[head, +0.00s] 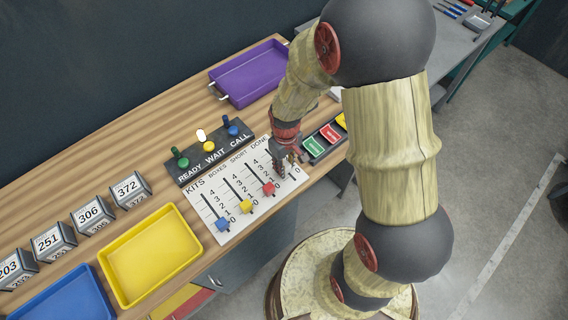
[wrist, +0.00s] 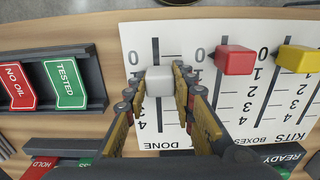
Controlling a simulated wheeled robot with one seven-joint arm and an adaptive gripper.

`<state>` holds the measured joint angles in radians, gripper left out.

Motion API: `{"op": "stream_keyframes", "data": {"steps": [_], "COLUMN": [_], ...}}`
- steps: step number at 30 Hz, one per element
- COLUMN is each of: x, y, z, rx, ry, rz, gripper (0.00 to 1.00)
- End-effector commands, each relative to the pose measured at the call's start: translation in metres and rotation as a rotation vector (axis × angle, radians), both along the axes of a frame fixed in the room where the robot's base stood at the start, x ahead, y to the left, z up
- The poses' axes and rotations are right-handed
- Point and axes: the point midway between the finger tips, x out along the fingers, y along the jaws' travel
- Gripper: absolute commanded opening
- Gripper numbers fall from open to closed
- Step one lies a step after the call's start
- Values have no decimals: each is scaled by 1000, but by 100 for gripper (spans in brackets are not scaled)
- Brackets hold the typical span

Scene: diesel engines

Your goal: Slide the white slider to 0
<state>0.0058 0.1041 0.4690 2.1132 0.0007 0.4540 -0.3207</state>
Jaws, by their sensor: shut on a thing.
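The white slider (wrist: 159,81) sits in the DONE column's slot on the white panel (wrist: 208,118). In the wrist view it is partway along the slot, below the 0 mark, roughly around 1 to 2; the marks beside it are partly covered. My gripper (wrist: 158,88) is shut on it, one finger on each side. In the head view my gripper (head: 282,158) hides the white slider, and the column's 0 shows just in front of it.
The red slider (wrist: 235,60) and yellow slider (wrist: 298,58) stand beside it near their 0 marks. The blue slider (head: 222,224) is farther left. A rack with TESTED (wrist: 66,83) and NO OIL (wrist: 17,86) tags is on the other side. Coloured switches (head: 208,146) stand behind the panel.

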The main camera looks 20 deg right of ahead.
Motion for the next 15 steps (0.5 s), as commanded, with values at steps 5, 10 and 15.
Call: {"op": "stream_keyframes", "data": {"steps": [5,10,15], "x": [-25,-28,-29], "y": [-8,-9,-9], "z": [1,-1,-1], "rx": [0,-1,0], "ry": [3,5,7], "rz": [-1,0,0], "gripper": [0,0,28]}}
